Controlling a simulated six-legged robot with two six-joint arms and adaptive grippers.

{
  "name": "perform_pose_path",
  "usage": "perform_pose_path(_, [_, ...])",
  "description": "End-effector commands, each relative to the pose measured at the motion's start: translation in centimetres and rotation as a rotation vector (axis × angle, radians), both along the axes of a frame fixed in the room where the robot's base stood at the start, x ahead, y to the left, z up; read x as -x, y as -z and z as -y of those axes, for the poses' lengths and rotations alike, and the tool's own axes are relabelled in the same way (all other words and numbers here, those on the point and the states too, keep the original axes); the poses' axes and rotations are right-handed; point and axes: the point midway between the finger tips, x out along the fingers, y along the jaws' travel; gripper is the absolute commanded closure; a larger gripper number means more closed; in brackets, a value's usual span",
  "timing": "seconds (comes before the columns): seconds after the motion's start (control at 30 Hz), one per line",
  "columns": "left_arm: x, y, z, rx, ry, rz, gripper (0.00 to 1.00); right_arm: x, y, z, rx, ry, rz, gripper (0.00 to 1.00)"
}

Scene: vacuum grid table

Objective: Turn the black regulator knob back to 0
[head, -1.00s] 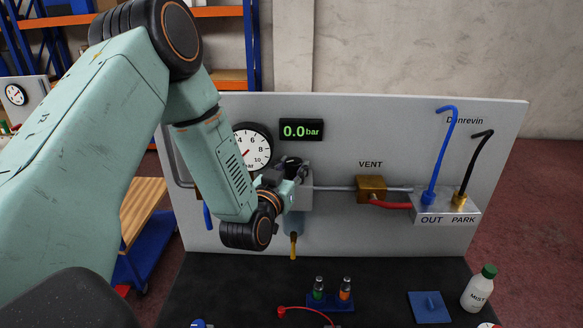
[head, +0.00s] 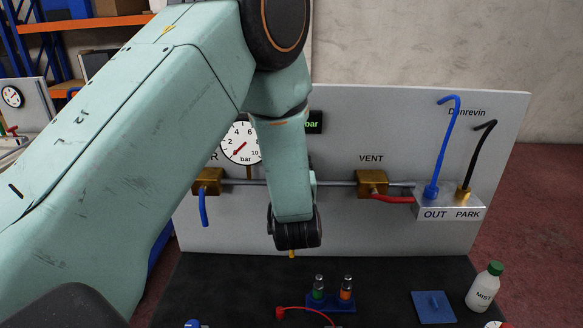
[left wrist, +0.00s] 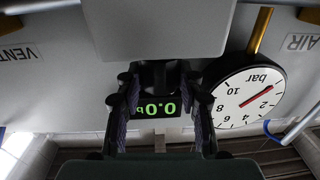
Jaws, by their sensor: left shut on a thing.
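The black regulator knob (left wrist: 160,73) shows as a dark shape between my gripper's fingers in the left wrist view, under the grey regulator body (left wrist: 165,25); that view is upside down. My left gripper (left wrist: 162,82) is shut on the knob, with one finger on each side. The digital display (left wrist: 158,109) reads 0.0. My right gripper is not in view.
The brass VENT valve (head: 371,184) with a red handle and the OUT/PARK block (head: 450,205) with blue and black hoses are right of my arm.

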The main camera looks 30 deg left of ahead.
Motion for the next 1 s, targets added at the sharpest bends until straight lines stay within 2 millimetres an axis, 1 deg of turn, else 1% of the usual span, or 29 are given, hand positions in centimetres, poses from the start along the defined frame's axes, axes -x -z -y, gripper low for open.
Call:
perform_pose_path(0.03, [-0.2, 0.0, 0.3, -0.005, -0.027, 0.004, 0.94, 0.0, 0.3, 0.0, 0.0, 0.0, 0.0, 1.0])
perform_pose_path(0.7, [-0.8, 0.0, 0.7, 0.0, -0.525, 0.001, 0.94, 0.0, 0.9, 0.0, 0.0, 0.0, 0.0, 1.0])
perform_pose_path(1.0, [-1.0, 0.0, 0.7, 0.0, -0.681, 0.001, 0.94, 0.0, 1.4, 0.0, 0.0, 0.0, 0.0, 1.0])
